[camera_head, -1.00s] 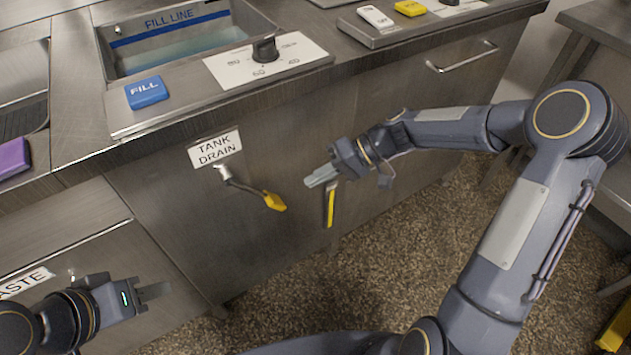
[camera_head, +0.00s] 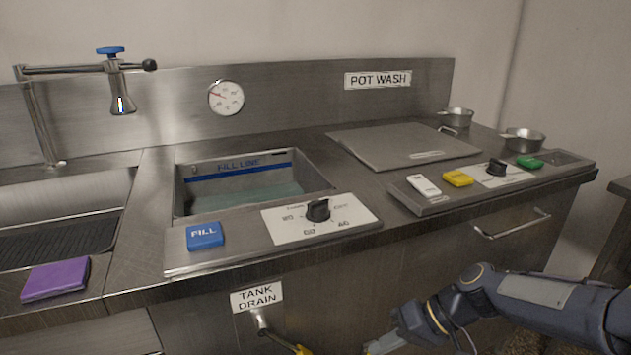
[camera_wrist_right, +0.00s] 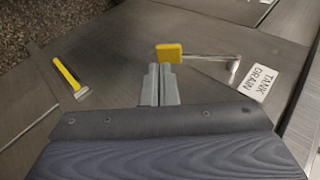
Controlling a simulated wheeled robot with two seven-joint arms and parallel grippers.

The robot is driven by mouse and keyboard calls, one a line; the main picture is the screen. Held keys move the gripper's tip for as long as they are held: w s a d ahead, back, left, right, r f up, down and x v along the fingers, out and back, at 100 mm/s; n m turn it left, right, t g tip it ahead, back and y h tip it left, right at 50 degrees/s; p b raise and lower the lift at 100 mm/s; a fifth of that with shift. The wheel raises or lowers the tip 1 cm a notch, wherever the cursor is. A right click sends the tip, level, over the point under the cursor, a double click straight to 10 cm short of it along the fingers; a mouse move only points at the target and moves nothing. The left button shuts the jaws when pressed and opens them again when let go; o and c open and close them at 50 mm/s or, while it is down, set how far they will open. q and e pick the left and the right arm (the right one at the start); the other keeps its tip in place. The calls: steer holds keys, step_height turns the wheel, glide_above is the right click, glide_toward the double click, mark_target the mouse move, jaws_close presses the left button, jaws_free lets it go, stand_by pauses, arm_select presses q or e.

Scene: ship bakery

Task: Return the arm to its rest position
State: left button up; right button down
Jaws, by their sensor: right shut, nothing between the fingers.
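My right gripper (camera_head: 384,343) is low at the bottom of the head view, in front of the steel cabinet front, right of the tank drain lever (camera_head: 290,345). Its two fingers (camera_wrist_right: 159,85) are together and empty in the right wrist view. The drain lever's yellow handle (camera_wrist_right: 169,52) appears just beyond the fingertips there; I cannot tell the exact gap. The right forearm (camera_head: 545,295) reaches in from the right edge. My left gripper is out of view.
The counter edge overhangs above my right gripper. On it are a blue FILL button (camera_head: 205,235), a dial panel (camera_head: 350,213), a water-filled tank (camera_head: 190,170) and a purple pad (camera_head: 55,279). A drawer handle (camera_head: 512,226) juts out at right. A yellow handle (camera_wrist_right: 66,73) shows at left in the wrist view.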

steer(key=s+d+r+m+t+h, duration=0.2)
steer(key=s+d+t+h, duration=0.15)
steer(key=s, duration=0.55)
steer(key=s+d+r+m+t+h, duration=0.15)
steer(key=s+d, duration=0.25)
steer(key=s, duration=0.5)
step_height(320, 180, up, 23)
steer(key=p, duration=2.3)
steer(key=shift+a+r, duration=0.15)
